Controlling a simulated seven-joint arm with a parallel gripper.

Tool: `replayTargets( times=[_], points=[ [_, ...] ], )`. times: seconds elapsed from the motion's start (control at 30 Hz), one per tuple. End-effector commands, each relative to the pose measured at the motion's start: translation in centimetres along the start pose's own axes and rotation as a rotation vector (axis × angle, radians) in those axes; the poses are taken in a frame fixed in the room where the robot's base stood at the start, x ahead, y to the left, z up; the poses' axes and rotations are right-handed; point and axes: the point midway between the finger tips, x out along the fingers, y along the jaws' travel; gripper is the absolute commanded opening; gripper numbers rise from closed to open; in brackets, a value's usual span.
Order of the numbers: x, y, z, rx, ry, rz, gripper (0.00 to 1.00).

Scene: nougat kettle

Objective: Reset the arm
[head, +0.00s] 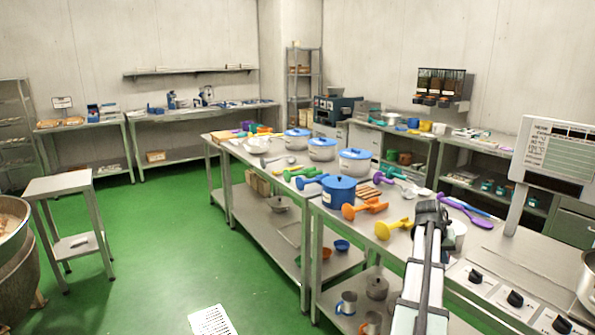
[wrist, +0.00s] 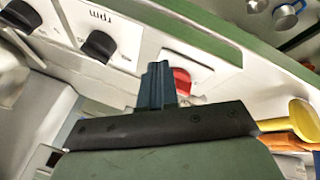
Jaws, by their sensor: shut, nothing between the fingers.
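My arm reaches up from the bottom right of the head view over the steel worktable (head: 310,180). Its dark end, my gripper (head: 432,212), is above the table's right part, near a white container (head: 459,232). In the wrist view my gripper's fingers (wrist: 158,84) are together with nothing between them. They stand in front of a control panel with black knobs (wrist: 100,46) and a red knob (wrist: 180,82). The fingertips' distance from the red knob is hard to tell.
Yellow (head: 392,229) and orange (head: 364,208) tools lie left of my gripper, with a blue pot (head: 338,191) beyond. A purple spoon (head: 466,212) lies to the right. A display stand (head: 548,160) rises at the right. Green floor (head: 150,250) is open at left.

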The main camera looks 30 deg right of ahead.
Motion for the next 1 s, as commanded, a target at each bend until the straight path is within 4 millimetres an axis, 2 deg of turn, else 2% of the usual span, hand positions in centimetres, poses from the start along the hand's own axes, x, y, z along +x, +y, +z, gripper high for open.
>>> replayTargets(
  times=[0.03,0.1,0.27,0.5,0.67,0.8,1.0],
  points=[
    [0.1,-3.0,1.0,-0.035,0.000,-0.022,0.00],
    [0.2,-6.3,2.0,-0.076,0.001,-0.049,0.00],
    [0.2,-13.8,4.9,-0.169,0.002,-0.109,0.00],
    [-0.2,-25.0,11.1,-0.321,-0.003,-0.201,0.00],
    [-0.8,-31.4,16.2,-0.422,-0.011,-0.258,0.00],
    [-1.4,-36.5,21.1,-0.510,-0.019,-0.304,0.00],
    [-2.4,-42.4,28.7,-0.634,-0.036,-0.364,0.00]
  ],
)
